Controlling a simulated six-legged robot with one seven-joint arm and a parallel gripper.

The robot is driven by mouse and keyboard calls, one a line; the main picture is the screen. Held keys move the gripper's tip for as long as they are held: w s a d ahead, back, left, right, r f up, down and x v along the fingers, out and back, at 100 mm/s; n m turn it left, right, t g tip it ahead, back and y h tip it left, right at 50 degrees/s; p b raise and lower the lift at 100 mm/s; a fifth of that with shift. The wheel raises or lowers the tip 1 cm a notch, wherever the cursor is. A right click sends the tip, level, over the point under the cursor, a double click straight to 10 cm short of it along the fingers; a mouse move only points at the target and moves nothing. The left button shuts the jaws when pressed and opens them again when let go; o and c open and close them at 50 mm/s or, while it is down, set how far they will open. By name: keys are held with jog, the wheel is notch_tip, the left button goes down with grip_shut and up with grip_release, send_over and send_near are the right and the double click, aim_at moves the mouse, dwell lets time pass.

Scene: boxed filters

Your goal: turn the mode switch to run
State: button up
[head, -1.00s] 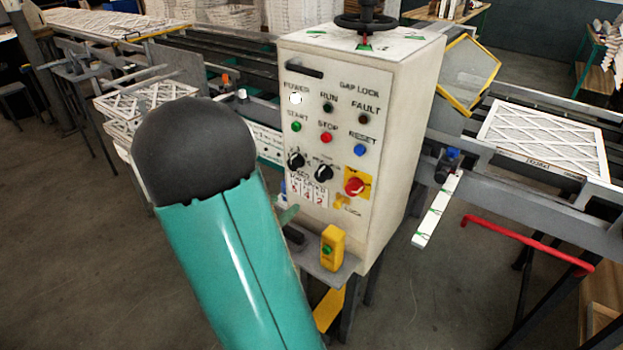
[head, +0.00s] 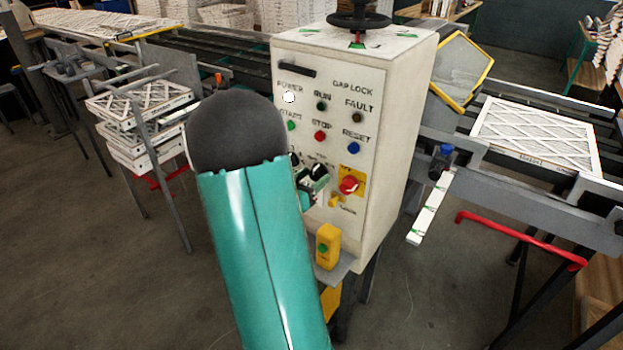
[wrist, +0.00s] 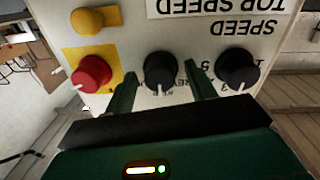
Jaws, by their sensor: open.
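The mode switch (wrist: 159,70) appears to be the middle black knob in the wrist view, which shows the panel upside down. Its white pointer mark faces down in that picture, and its label is mostly hidden. My gripper (wrist: 162,75) is open, with one green finger on each side of this knob; I cannot tell whether they touch it. My arm partly covers the panel there.
A second black knob (wrist: 238,68), with a number scale, sits close to the right finger. A yellow box (head: 328,247) stands on a shelf below the panel. The power lamp (head: 289,97) is lit white.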

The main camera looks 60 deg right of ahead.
jog(key=shift+c, duration=0.3)
jog(key=c, duration=0.9)
jog(key=shift+m, duration=0.4)
jog(key=m, duration=0.3)
jog(key=shift+m, duration=0.3)
jog(key=m, duration=0.4)
jog(key=shift+y, duration=0.3)
jog(key=o, duration=1)
jog(key=shift+c, duration=0.2)
